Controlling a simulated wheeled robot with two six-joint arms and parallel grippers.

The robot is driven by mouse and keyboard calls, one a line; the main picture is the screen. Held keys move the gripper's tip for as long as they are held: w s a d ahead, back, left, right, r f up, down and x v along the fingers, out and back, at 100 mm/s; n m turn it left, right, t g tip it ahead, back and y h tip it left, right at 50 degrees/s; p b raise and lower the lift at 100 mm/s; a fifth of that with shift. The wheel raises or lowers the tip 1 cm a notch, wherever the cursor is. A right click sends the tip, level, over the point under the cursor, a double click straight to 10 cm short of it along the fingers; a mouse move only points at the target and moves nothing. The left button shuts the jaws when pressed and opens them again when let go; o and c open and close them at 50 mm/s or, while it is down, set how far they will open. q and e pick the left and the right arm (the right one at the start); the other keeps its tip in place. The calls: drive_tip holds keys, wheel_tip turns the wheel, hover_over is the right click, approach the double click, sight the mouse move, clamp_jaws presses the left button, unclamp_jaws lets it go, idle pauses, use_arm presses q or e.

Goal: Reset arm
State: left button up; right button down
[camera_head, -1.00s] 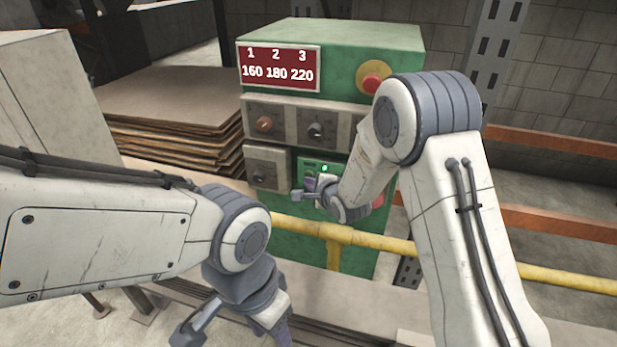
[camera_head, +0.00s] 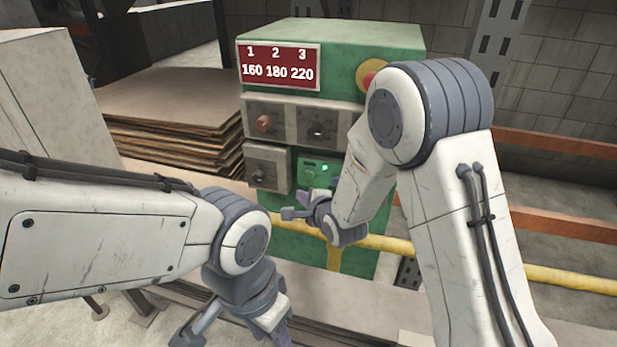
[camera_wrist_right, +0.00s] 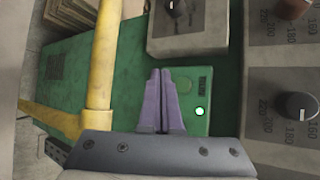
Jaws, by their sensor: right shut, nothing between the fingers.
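My right gripper (camera_head: 309,193) is in front of the lower part of the green control cabinet (camera_head: 345,52), just below the lit green lamp (camera_head: 325,168). In the right wrist view its two purple fingers (camera_wrist_right: 161,74) are together with nothing between them. The lamp (camera_wrist_right: 199,111) shows there to the right of the fingers. The fingers overlap the green panel in view; the exact gap to it is hard to judge. My left gripper (camera_head: 237,334) hangs low at the bottom edge, partly cut off, so its fingers are not clear.
A yellow rail (camera_head: 560,278) runs across the cabinet's front, close under my right gripper. Knobs (camera_head: 264,123) sit on grey panels above. A red sign (camera_head: 279,67) reads 160, 180, 220. Stacked sheets (camera_head: 170,110) lie left of the cabinet.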

idle(0.3)
drive_tip(key=s+d+r+n+g+h+p, duration=0.1)
drive_tip(key=s+r+n+g, duration=0.3)
drive_tip(key=s+n, duration=0.4)
drive_tip(key=s+d+r+n+g+h+p, duration=0.1)
drive_tip(key=s+r+n+g+p, duration=0.3)
drive_tip(key=s, duration=1.2)
drive_tip(key=s+d+r+n+g+h+p, duration=0.1)
drive_tip(key=s+d+r+n+g+p, duration=0.1)
drive_tip(key=s+n, duration=1)
wheel_tip(320, 180, up, 4)
drive_tip(key=shift+s+d+f+g+h+p, duration=0.1)
drive_tip(key=shift+s+d+g+h+p, duration=0.2)
drive_tip(key=shift+g+p, duration=0.5)
drive_tip(key=shift+w, duration=0.1)
